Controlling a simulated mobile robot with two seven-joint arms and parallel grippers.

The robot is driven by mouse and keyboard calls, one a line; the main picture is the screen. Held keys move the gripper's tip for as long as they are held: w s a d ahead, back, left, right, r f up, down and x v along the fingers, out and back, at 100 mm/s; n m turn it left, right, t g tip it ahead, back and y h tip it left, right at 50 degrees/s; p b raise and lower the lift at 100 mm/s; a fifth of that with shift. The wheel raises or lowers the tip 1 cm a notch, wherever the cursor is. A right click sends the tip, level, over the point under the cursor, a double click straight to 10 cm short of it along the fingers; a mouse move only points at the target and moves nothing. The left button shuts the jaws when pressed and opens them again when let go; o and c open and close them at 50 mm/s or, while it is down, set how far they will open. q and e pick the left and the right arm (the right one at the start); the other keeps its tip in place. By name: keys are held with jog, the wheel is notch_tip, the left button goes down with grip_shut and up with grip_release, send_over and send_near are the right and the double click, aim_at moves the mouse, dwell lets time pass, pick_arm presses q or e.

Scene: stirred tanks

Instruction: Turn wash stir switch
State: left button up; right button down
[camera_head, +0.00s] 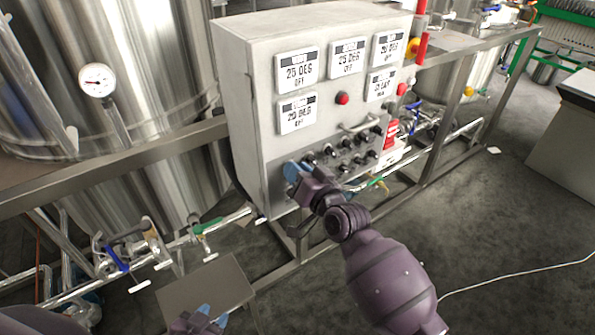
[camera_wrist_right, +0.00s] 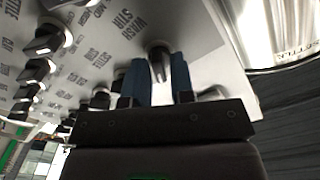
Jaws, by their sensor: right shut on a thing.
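The grey control box (camera_head: 235,90) has rows of black switches on the lower part of its front. My right gripper (camera_head: 297,171) is at the lower left of these switches. In the right wrist view its blue fingers (camera_wrist_right: 160,80) are shut on a dark switch knob, the wash stir switch (camera_wrist_right: 159,60). In the head view this switch is hidden by the gripper. My left gripper (camera_head: 207,318) is low at the bottom edge, its blue fingertips apart, away from the box.
Display panels (camera_head: 298,70) and a red button (camera_head: 342,98) are above the switches. Other switches (camera_wrist_right: 38,70) stand close beside my right gripper. A steel tank (camera_head: 150,60) and pipes with valves (camera_head: 120,255) are at left. The floor at right is mostly clear.

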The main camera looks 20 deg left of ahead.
dwell(0.4)
jog(key=c, duration=1.2)
grip_release()
jog(key=v, duration=1)
jog(key=shift+s+d+p, duration=0.3)
jog(key=shift+p, duration=0.15)
